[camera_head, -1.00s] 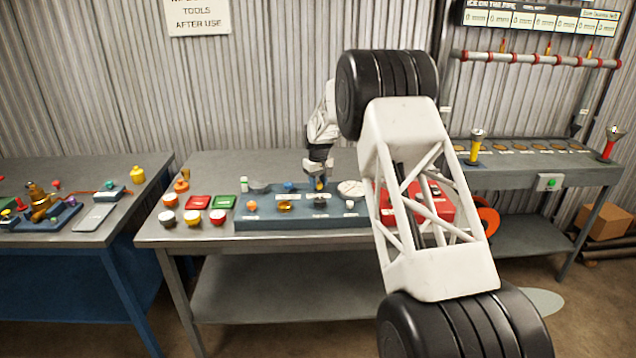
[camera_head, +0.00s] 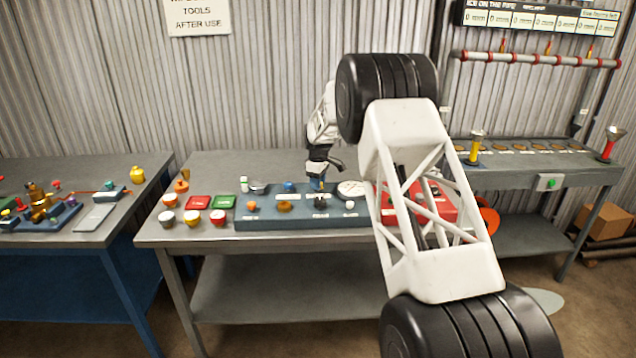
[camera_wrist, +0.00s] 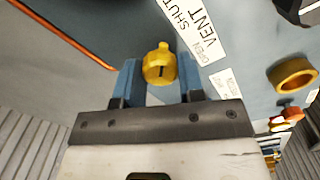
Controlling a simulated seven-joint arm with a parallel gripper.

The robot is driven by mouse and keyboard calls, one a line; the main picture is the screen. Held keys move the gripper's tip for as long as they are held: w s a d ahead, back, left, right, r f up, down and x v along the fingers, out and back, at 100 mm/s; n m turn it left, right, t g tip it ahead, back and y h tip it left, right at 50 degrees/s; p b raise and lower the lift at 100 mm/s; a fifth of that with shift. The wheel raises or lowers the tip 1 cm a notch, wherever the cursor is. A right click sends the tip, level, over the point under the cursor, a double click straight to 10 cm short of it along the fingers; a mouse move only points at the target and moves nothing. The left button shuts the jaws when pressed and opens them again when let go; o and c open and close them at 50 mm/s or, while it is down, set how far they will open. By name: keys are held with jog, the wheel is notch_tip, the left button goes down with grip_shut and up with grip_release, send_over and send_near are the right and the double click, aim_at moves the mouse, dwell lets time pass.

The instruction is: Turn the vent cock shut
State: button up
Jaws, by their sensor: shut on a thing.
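The vent cock (camera_wrist: 159,62) is a small yellow knob with a dark slot and a short nub that points up in the wrist view. It stands on the blue-grey panel beside a white label (camera_wrist: 193,32) reading SHUT, VENT and OPEN. My gripper (camera_wrist: 159,80) is shut on the cock, with one blue finger on each side of it. In the head view my gripper (camera_head: 318,184) reaches down to the blue panel block (camera_head: 265,222) on the middle bench. The cock is too small to make out there.
A white round gauge (camera_head: 352,189) stands just right of my gripper. A brass ring (camera_wrist: 292,75) and an orange-red fitting (camera_wrist: 285,119) sit on the panel at the right of the wrist view. Red and green pads (camera_head: 223,202) and several small jars lie at the bench's left.

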jog(key=shift+r, duration=0.1)
jog(key=o, duration=0.9)
jog(key=shift+r, duration=3.85)
